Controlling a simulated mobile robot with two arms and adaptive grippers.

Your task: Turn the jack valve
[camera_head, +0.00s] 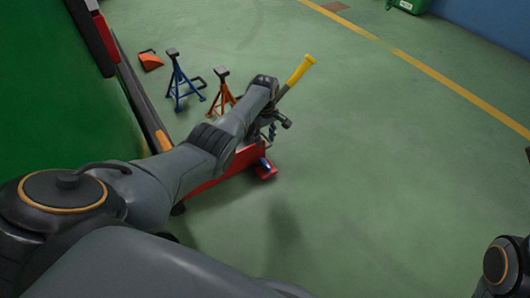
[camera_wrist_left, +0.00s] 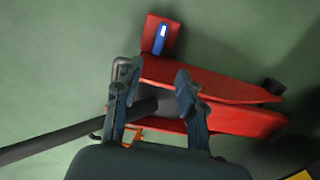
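The red floor jack (camera_head: 225,172) is on the green floor below my left arm, which hides part of it. Its handle ends in a yellow grip (camera_head: 300,70). My left gripper (camera_head: 270,132) is at the handle's lower end. In the left wrist view the jack's red body (camera_wrist_left: 215,85) lies beyond the fingers. My left gripper (camera_wrist_left: 151,74) is open there, with the dark handle rod (camera_wrist_left: 50,142) running in from the left toward the space below its fingertips. I cannot make out the valve or any contact. My right gripper is not in view.
A blue jack stand (camera_head: 178,80), an orange jack stand (camera_head: 222,95) and an orange wedge (camera_head: 150,60) stand beyond the jack. A green vehicle (camera_head: 50,90) is on the left. The floor to the right is clear, crossed by a yellow line (camera_head: 430,72).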

